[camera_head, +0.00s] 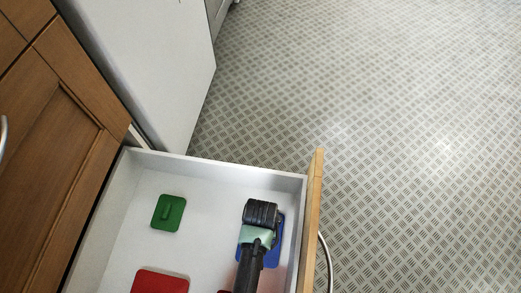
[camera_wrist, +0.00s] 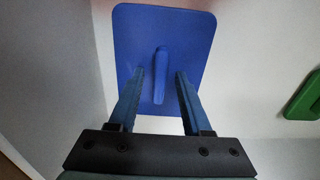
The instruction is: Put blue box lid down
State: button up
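The blue box lid (camera_wrist: 190,40) is a flat rounded rectangle with a raised bar handle. In the wrist view it appears to rest on the white drawer bottom near a wall. In the head view, part of the blue lid (camera_head: 274,254) shows beside my arm at the drawer's right side. My gripper (camera_wrist: 159,74) is open, with one finger on each side of the handle and a visible gap to both. I cannot tell how high the fingertips are above the lid. The arm hides most of the lid and the fingers in the head view.
The open white drawer (camera_head: 215,172) has a wooden front at its right. Inside are a green lid (camera_head: 168,213) with a handle and a red piece (camera_head: 160,283) at the bottom edge. A wooden cabinet (camera_head: 55,150) stands left. Patterned floor (camera_head: 400,130) beyond is clear.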

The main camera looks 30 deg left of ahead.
jog(key=shift+r, duration=0.1)
notch_tip(320, 180, up, 13)
jog(key=p, duration=0.7)
